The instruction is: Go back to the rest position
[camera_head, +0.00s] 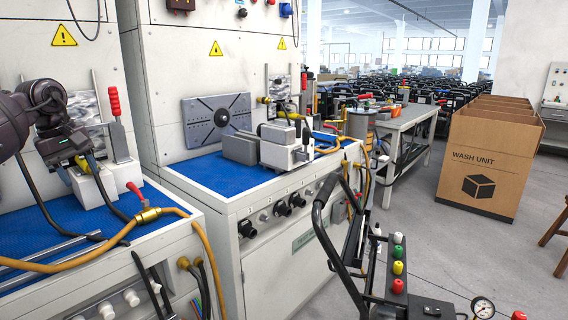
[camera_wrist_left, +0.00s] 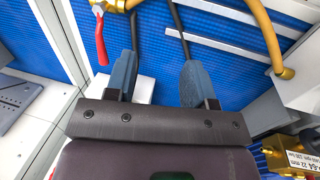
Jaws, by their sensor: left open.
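My left arm comes in from the left in the head view. My left gripper (camera_head: 112,228) is over the blue mat (camera_head: 170,196) of the near-left bench, its thin dark fingers apart with nothing between them. In the left wrist view the gripper (camera_wrist_left: 153,12) also shows open, with two blue-grey finger bases and slim dark tips over the blue ribbed mat (camera_wrist_left: 225,70). I cannot tell whether the tips touch the mat. My right gripper is not in view.
A yellow hose with a brass valve (camera_head: 148,215) and red lever lies close to the gripper. A red-handled clamp (camera_head: 115,110) stands behind it. A second test bench (camera_head: 285,225), a black cart handle (camera_head: 325,225) and a cardboard box (camera_head: 490,160) are to the right. Floor shows beyond the cart.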

